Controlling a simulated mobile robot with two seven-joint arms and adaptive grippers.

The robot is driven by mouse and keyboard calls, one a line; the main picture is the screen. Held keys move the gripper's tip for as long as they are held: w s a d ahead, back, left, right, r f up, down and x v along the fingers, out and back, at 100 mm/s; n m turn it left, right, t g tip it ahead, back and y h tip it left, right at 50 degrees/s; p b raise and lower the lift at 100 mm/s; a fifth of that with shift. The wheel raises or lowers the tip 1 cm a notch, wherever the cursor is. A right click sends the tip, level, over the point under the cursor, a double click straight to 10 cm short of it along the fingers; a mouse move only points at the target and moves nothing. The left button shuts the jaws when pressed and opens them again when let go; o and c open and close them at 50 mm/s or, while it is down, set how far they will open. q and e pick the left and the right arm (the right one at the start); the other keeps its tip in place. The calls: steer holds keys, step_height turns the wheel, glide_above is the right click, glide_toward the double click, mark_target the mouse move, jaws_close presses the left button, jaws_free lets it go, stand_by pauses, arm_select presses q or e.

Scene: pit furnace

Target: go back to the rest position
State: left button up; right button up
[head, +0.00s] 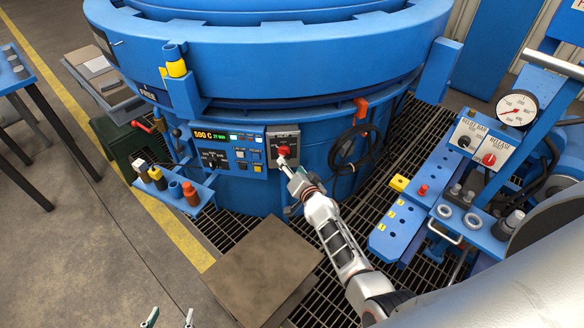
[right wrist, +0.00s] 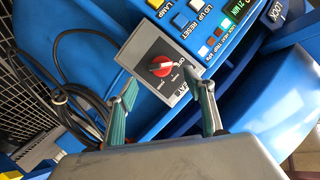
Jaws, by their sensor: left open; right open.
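My right gripper (head: 285,168) reaches up to the blue furnace's control panel. It is close to a red rotary switch (head: 283,151) on a grey plate. In the right wrist view my right gripper (right wrist: 167,98) is open and empty. The red switch (right wrist: 161,66) shows beyond and between its fingertips, and the fingers do not appear closed on it. My left gripper (head: 169,318) shows only as two fingertips at the bottom edge of the head view, apart and with nothing visible between them.
The blue furnace (head: 290,48) fills the top middle. A black cable loop (head: 352,148) hangs right of the switch. A small tool shelf (head: 172,184) juts out at left. A brown platform (head: 262,262) lies in front. A blue stand with a gauge (head: 517,108) is at right.

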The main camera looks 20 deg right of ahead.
steer(key=s+a+f+n+g+y, duration=0.1)
steer(key=s+n, duration=0.5)
steer(key=s, duration=1.1)
steer(key=s+a+f+n+g+y, duration=0.1)
steer(key=s+n, duration=0.5)
steer(key=s, duration=1.1)
steer(key=shift+s+a+f+n+g+y, duration=0.4)
steer(key=shift+a+f+g, duration=0.1)
steer(key=shift+a+g, duration=0.45)
